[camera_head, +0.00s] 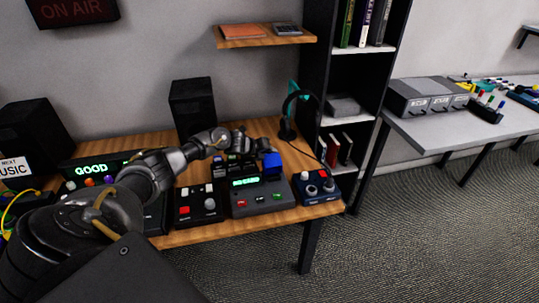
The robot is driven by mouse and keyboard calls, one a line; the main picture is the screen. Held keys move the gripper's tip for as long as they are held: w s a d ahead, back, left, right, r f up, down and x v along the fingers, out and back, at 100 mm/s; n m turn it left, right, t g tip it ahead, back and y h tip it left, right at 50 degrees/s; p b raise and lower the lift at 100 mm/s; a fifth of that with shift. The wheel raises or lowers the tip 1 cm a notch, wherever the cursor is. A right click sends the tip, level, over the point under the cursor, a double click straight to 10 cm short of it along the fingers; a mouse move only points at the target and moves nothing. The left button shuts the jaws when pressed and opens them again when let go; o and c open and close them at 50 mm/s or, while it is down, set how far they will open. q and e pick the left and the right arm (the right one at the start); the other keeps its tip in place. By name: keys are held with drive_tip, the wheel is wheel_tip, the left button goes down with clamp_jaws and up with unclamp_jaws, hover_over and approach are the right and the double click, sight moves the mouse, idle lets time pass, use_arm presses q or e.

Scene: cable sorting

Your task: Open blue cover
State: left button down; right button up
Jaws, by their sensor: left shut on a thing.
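A grey console (262,198) with a green lit display and red and green buttons stands on the wooden desk. The blue cover (271,160) sits at its back right and looks raised. My left gripper (255,149) reaches over the back of the console from the left and is shut on the blue cover. The fingertips are small and dark here, so the exact contact is hard to see. My right gripper is not in view.
A dark box with red and white buttons (198,204) and a blue box with knobs (317,188) flank the console. A headphone stand (288,118) and a black speaker (191,104) stand behind. A black shelf (316,70) rises at the desk's right.

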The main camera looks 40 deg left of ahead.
use_arm(q)
drive_tip(key=shift+s+f, duration=0.1)
drive_tip(key=shift+f, duration=0.1)
drive_tip(key=c, duration=1.4)
unclamp_jaws()
drive_tip(key=shift+a, duration=0.15)
drive_tip(key=shift+r, duration=0.15)
drive_tip(key=b+v, duration=0.1)
drive_tip(key=v, duration=0.9)
drive_tip(key=shift+s, duration=0.25)
